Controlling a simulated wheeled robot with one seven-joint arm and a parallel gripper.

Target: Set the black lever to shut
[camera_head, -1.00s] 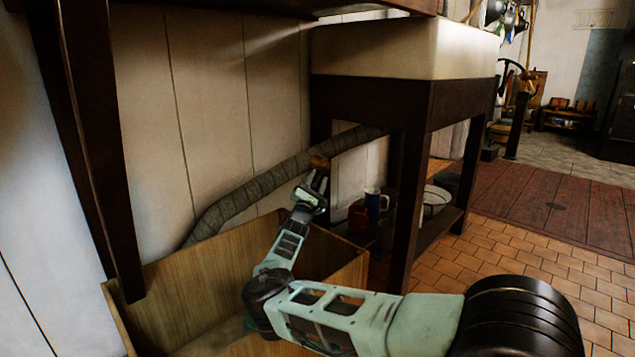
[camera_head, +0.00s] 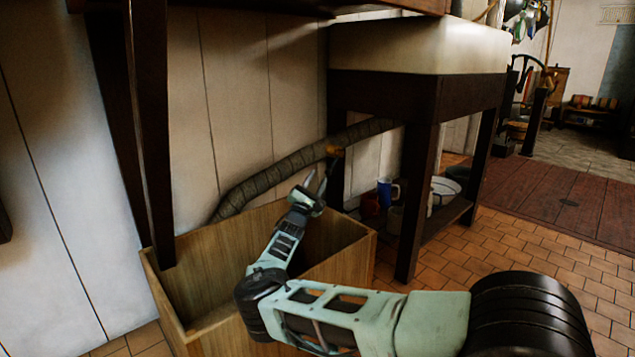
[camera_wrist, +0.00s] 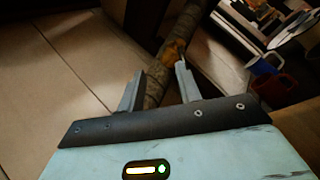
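A brass-coloured fitting (camera_head: 333,150) sits on the thick wrapped pipe (camera_head: 270,175) beside the sink's leg. It also shows in the wrist view (camera_wrist: 174,52), just beyond the fingertips. My gripper (camera_head: 315,184) is below and a little left of the fitting in the head view. In the wrist view my gripper (camera_wrist: 158,72) has its fingers spread, with the pipe visible between and beyond them. It holds nothing.
An open wooden box (camera_head: 340,262) stands below my forearm. The dark sink frame (camera_head: 415,200) is close on the right. A blue mug (camera_head: 385,190) and a red mug (camera_head: 369,204) are on its low shelf. A dark table leg (camera_head: 150,130) stands at left.

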